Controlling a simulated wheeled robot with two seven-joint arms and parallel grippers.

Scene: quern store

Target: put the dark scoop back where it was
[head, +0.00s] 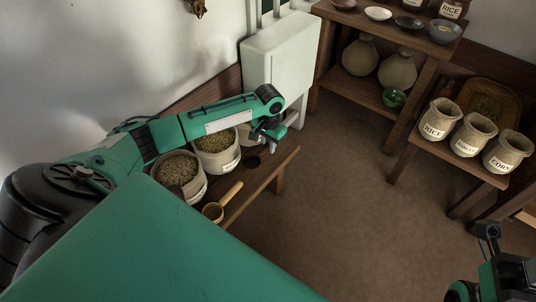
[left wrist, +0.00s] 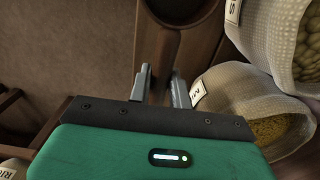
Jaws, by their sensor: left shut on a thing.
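The dark scoop (head: 252,162) shows in the head view as a small dark round bowl over the low bench, below my left gripper (head: 266,134). In the left wrist view its dark bowl (left wrist: 178,10) is at the top edge, and its brown handle runs down between the fingers of my left gripper (left wrist: 161,85), which is shut on it. I cannot tell whether the bowl touches the bench. My right gripper (head: 488,234) is at the lower right of the head view, far from the scoop; its jaws are unclear.
A light wooden scoop (head: 228,196) lies at the near end of the bench (head: 268,178). Grain sacks (head: 217,155) stand close behind, partly under my left arm. Three labelled sacks (head: 467,135) stand on another bench at right. A shelf (head: 400,38) holds bowls and jars. The floor between is clear.

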